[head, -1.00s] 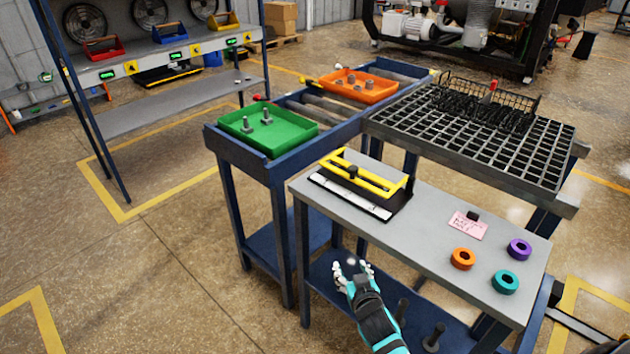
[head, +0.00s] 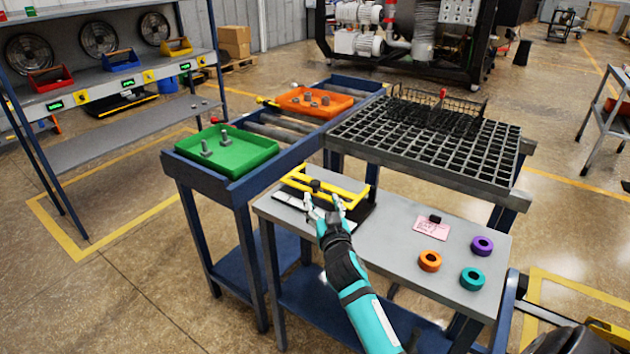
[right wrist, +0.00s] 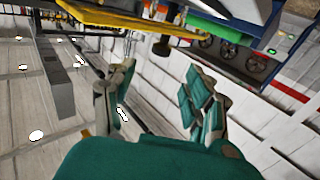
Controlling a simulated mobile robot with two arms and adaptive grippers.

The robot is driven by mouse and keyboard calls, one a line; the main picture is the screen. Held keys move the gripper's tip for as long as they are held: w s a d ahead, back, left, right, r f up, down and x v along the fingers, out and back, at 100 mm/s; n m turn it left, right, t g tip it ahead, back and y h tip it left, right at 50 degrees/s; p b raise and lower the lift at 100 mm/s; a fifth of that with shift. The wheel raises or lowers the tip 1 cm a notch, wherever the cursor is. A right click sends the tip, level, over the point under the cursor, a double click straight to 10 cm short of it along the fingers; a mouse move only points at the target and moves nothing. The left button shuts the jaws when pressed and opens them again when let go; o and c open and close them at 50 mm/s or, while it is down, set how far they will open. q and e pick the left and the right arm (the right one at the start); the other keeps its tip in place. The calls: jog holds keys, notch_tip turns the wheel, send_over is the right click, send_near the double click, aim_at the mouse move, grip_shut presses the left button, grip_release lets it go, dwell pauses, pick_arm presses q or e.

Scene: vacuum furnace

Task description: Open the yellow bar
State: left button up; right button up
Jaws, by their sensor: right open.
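The yellow bar (head: 298,184) is part of a yellow frame on a flat black-and-white device at the left end of the grey table (head: 390,240). A black knob (head: 315,185) sits on the bar. My right gripper (head: 325,207) is open and empty in front of the bar, close to the knob; contact cannot be told. In the right wrist view, the yellow bar (right wrist: 130,20) runs across the top, with the knob (right wrist: 161,46) just beyond the spread fingers (right wrist: 160,95). The hand partly covers the device's front. My left gripper is not in view.
Orange (head: 430,261), teal (head: 472,278) and purple (head: 482,246) rings and a pink note (head: 431,229) lie on the table's right. A green tray (head: 262,150) and orange tray (head: 340,103) stand on the roller conveyor behind. A black grid rack (head: 440,150) borders the table's back.

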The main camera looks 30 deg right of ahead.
aim_at(316, 187)
jog(key=x, duration=0.9)
jog(key=shift+w+d, duration=0.1)
jog(key=shift+w, duration=0.25)
jog(key=shift+c, duration=0.3)
grip_shut()
jog(key=shift+w+f, duration=0.15)
jog(key=shift+f, duration=0.15)
